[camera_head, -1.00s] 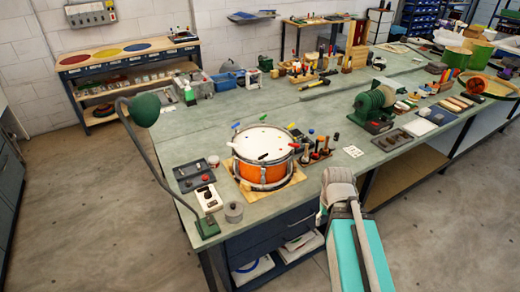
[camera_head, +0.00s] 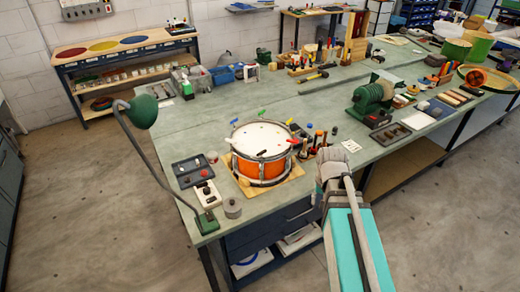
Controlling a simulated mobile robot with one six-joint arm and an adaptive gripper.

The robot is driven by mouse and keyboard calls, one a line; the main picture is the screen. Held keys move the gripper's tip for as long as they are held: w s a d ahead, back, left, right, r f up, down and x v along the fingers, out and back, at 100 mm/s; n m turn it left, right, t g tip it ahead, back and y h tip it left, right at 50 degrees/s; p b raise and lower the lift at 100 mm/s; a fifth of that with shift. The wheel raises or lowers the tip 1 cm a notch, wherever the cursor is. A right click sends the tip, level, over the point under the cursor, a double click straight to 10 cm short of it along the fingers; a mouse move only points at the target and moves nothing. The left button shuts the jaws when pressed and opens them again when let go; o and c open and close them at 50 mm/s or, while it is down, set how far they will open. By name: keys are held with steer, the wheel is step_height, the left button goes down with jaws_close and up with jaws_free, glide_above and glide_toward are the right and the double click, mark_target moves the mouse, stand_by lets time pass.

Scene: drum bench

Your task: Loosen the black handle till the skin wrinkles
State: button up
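The drum (camera_head: 259,171) has an orange shell, metal hoops and a white skin (camera_head: 259,139). It sits upright on a wooden board near the bench's front left corner. Small coloured handles stand around its rim, among them a green handle (camera_head: 261,113) at the back and a red handle (camera_head: 294,141) at the right. The black handle (camera_head: 262,153) appears at the front of the rim. The skin looks smooth, but fine wrinkles would be too small to tell. My arm rises right of the drum, apart from it. No gripper fingers can be made out.
A green lamp (camera_head: 144,111) arches left of the drum. A dark tray (camera_head: 192,171), a white box (camera_head: 207,195) and a grey tin (camera_head: 232,209) stand beside the drum. A tool rack (camera_head: 318,146) is close on its right.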

steer(key=w+a+r+m+p, duration=0.4)
steer(key=w+a+r+p, duration=0.5)
steer(key=w, duration=0.5)
step_height(320, 180, up, 6)
steer(key=m+p, duration=0.4)
steer(key=p, duration=0.1)
glide_above(262, 152)
steer(key=shift+a+f+b, duration=0.1)
steer(key=shift+f+b, duration=0.15)
steer(key=shift+b, duration=0.05)
steer(key=shift+f, duration=0.15)
step_height(262, 152, down, 14)
steer(key=b, duration=1.3)
steer(key=shift+r+b, duration=0.25)
steer(key=shift+b, duration=0.15)
